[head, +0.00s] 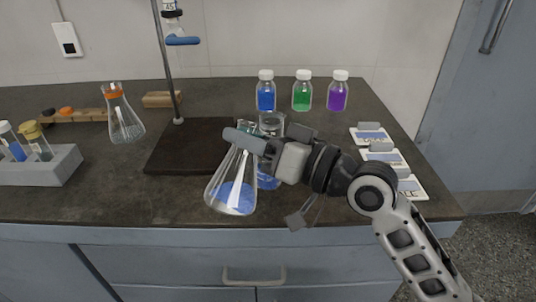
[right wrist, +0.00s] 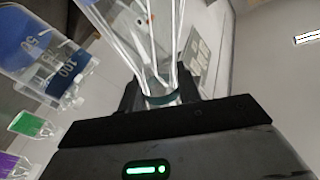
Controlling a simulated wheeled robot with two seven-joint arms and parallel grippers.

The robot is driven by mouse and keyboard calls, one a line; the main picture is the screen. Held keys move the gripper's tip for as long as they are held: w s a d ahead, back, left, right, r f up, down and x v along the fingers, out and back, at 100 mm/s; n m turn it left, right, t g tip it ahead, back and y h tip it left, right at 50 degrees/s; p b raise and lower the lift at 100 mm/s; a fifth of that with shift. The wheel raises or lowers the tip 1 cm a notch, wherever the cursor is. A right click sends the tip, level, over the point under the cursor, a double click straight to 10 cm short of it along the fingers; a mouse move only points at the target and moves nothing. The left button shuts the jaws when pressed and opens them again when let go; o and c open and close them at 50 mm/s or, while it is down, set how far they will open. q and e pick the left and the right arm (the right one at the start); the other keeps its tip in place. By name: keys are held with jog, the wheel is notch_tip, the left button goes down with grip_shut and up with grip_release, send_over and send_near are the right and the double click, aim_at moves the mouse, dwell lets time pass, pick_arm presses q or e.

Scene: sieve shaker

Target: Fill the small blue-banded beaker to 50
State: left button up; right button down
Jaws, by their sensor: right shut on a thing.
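My right gripper (head: 268,143) is shut on the neck of a conical glass flask (head: 222,186) with blue liquid inside. The flask is slightly tilted, in front of the dark stand base. In the right wrist view the flask's clear glass (right wrist: 135,35) rises from the jaws, with a dark teal band at the neck. A clear beaker with a blue patch and the marks 50 and 100 (right wrist: 40,62) shows at the upper left there. In the head view a blue part (head: 268,180) shows behind the flask, mostly hidden by flask and gripper. The beaker's fill level cannot be told. My left gripper is not in view.
Bottles with blue (head: 266,95), green (head: 302,95) and purple (head: 337,95) contents stand at the back. A glass vessel (head: 272,121) stands before them. An orange-banded flask (head: 124,120), tube rack (head: 48,168) and stand rod (head: 165,70) are left. Labelled cards (head: 384,156) lie right.

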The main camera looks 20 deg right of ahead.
jog(key=shift+w+d+f+m+b, duration=0.2)
jog(key=shift+d+m, duration=0.1)
jog(key=shift+m, duration=0.15)
jog(key=shift+w+d+f+m+b, duration=0.1)
jog(key=shift+w+d+m, duration=0.15)
jog(key=shift+m, duration=0.2)
jog(key=shift+d+f+m, duration=0.1)
jog(key=shift+f+m, duration=0.1)
jog(key=shift+m, duration=0.6)
jog(key=shift+w+r+m+t+p, duration=0.1)
jog(key=shift+r+m+t+p, duration=0.05)
jog(key=shift+m+t+p, duration=0.2)
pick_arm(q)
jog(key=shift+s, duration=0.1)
pick_arm(e)
jog(key=shift+m, duration=0.55)
pick_arm(q)
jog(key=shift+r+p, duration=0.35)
jog(key=shift+p, duration=0.6)
pick_arm(e)
jog(key=shift+d+r+m, duration=0.1)
jog(key=shift+r+m, duration=0.25)
jog(key=shift+m, duration=0.75)
